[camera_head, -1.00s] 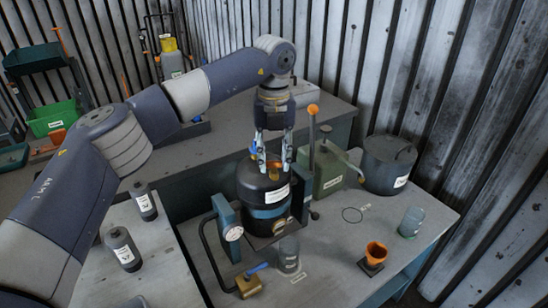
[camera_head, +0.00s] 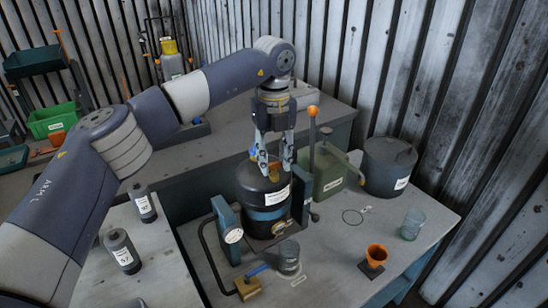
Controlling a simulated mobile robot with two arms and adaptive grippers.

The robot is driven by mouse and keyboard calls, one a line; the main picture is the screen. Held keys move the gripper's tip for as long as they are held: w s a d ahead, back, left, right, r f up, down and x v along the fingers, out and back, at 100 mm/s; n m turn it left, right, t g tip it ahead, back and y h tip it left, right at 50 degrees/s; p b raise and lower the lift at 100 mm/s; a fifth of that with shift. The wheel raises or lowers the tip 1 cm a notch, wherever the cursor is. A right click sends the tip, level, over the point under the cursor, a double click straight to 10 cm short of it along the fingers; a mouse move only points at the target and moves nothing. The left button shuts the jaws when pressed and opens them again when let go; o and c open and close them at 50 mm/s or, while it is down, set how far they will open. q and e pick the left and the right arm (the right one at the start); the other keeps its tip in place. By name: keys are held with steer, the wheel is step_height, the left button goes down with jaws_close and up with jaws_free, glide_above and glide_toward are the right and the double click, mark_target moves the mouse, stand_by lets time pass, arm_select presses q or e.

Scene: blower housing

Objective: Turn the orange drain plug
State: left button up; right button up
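My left gripper (camera_head: 275,168) points down over the top of a black drum-shaped housing (camera_head: 252,186) with a blue band and a white label. Its two fingers are apart, with a gap between them. A small orange-brown part (camera_head: 274,177) shows between the fingertips at the housing's top; it is partly hidden, and I cannot tell whether the fingers touch it. A brass-coloured fitting (camera_head: 279,227) sits low on the housing's front; I cannot tell which part is the drain plug. My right gripper is not in view.
A gauge (camera_head: 233,236) on a blue bracket stands left of the housing. An orange-knobbed lever (camera_head: 312,130) and a green can (camera_head: 335,172) stand close on its right. An orange cup (camera_head: 376,255), a glass (camera_head: 412,223) and a dark pot (camera_head: 388,165) are farther right.

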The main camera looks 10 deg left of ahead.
mark_target(274, 163)
arm_select(q)
steer(key=o, duration=0.4)
steer(key=shift+c, duration=0.2)
step_height(274, 163, up, 12)
stand_by(0.5)
